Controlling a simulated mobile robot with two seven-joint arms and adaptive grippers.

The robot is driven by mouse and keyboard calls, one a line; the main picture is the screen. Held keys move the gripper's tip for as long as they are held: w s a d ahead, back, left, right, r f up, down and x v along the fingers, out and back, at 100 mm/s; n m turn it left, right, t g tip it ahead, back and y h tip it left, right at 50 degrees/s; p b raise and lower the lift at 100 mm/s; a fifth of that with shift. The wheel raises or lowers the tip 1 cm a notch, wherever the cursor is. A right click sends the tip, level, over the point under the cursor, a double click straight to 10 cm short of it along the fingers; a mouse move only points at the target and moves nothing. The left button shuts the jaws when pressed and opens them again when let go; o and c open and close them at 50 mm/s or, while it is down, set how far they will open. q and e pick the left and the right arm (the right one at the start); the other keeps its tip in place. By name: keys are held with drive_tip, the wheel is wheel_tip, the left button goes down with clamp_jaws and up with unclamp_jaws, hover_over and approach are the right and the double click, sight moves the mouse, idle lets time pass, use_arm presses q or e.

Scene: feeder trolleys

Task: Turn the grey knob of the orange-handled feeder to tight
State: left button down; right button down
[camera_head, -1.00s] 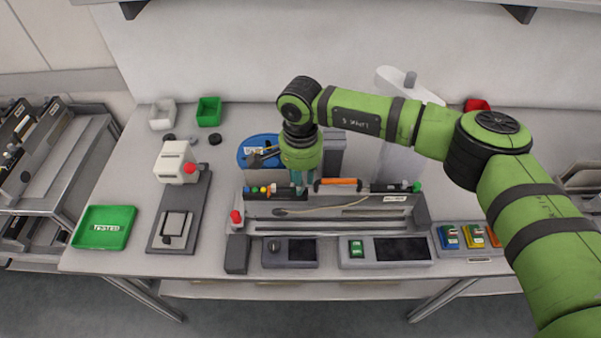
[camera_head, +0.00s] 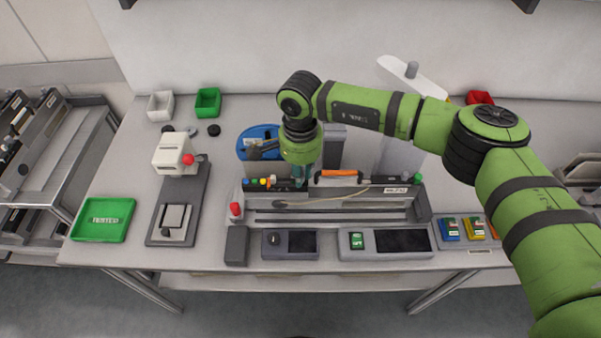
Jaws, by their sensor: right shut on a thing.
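The orange-handled feeder (camera_head: 392,180) lies along the back of the grey bench fixture (camera_head: 424,207), its orange handle (camera_head: 338,178) just right of my right gripper. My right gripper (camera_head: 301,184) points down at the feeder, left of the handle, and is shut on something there. The grey knob is not clearly visible; the gripper's fingers and wrist cover that spot, so I cannot make out what is between them. Several small coloured parts (camera_head: 262,182) sit on the feeder left of the gripper. My left gripper is not in view.
A green tray (camera_head: 102,219) and a grey device with a white head (camera_head: 174,153) stand at the left. A blue reel (camera_head: 258,141) is behind the gripper. A panel with a dark screen (camera_head: 403,241) is in front. Shelved trolleys (camera_head: 40,150) stand at the far left.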

drive_tip(key=m+b, duration=1.1)
drive_tip(key=b, duration=0.3)
drive_tip(key=shift+f, duration=0.2)
drive_tip(key=shift+m+b, duration=0.75)
drive_tip(key=shift+m, duration=0.35)
drive_tip(key=m+b, duration=0.2)
drive_tip(key=m, duration=0.1)
drive_tip(key=shift+m+b, duration=0.3)
drive_tip(key=shift+b, duration=0.05)
drive_tip(key=m+b, duration=0.2)
drive_tip(key=m, duration=0.2)
drive_tip(key=shift+r+b, duration=0.1)
drive_tip(key=shift+b, duration=0.3)
drive_tip(key=m+b, duration=0.2)
drive_tip(key=m, duration=0.2)
drive_tip(key=shift+m, duration=0.4)
drive_tip(key=shift+r+m+b, duration=0.15)
drive_tip(key=shift+m+b, duration=0.65)
drive_tip(key=shift+m, duration=1.1)
